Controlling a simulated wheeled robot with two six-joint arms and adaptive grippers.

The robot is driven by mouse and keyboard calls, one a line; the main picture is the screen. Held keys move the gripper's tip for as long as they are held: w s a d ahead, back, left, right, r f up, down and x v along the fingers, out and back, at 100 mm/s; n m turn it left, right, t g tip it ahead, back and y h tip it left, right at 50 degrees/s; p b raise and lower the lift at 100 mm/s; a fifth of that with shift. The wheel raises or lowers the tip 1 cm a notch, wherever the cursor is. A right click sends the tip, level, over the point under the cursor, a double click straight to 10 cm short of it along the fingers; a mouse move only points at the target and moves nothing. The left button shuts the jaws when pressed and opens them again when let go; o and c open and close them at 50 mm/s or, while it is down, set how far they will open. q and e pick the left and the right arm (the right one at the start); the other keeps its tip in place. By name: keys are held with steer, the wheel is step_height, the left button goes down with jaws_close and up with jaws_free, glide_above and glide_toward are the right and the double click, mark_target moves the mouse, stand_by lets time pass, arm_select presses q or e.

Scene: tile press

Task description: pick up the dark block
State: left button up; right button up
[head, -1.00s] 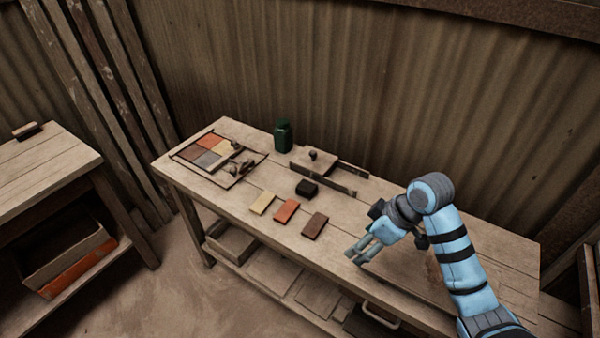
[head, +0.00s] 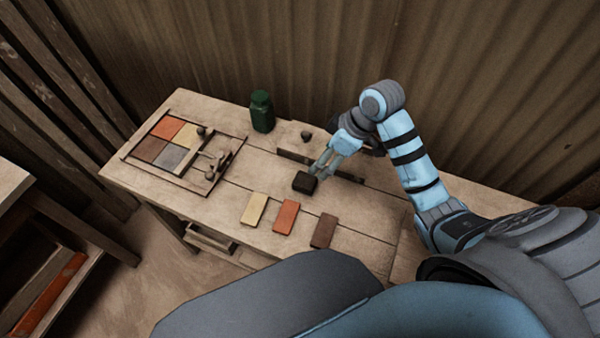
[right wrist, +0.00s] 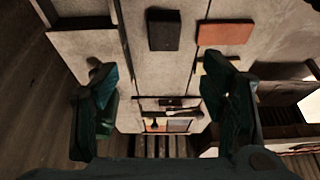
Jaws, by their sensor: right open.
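The dark block (head: 304,182) is a small black block lying on the workbench, behind the row of tiles. It also shows at the top middle of the right wrist view (right wrist: 164,31). My right gripper (head: 319,172) is open and empty, just above and to the right of the block in the head view. In the right wrist view its two fingers (right wrist: 160,95) stand wide apart, and the block is not between them. Whether a fingertip touches the block cannot be told. My left gripper is not in view.
Yellow (head: 254,208), orange (head: 286,216) and brown (head: 323,230) tiles lie in front of the block. A tile frame (head: 127,154) and green jar (head: 262,111) are farther left and back. A knobbed board (head: 292,131) and low rail (head: 349,175) are close behind the block.

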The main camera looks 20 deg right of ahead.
steer(key=b, duration=0.1)
glide_above(307, 180)
steer(key=s+d, duration=0.2)
steer(key=f, duration=0.6)
steer(key=shift+w+a+f, duration=0.1)
steer(key=shift+a+f, duration=0.05)
steer(key=shift+a, duration=0.1)
steer(key=b+x, duration=0.1)
steer(key=x, duration=0.5)
steer(key=shift+f+b, duration=0.3)
steer(key=c, duration=1.2)
step_height(307, 180, up, 20)
steer(key=p, duration=0.5)
steer(key=shift+w+f, duration=0.1)
steer(key=shift+f, duration=0.1)
steer(key=shift+c, duration=0.3)
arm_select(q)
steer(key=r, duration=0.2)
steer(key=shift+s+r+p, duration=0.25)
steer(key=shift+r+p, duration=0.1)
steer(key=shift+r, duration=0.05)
arm_select(e)
steer(key=shift+r, duration=0.35)
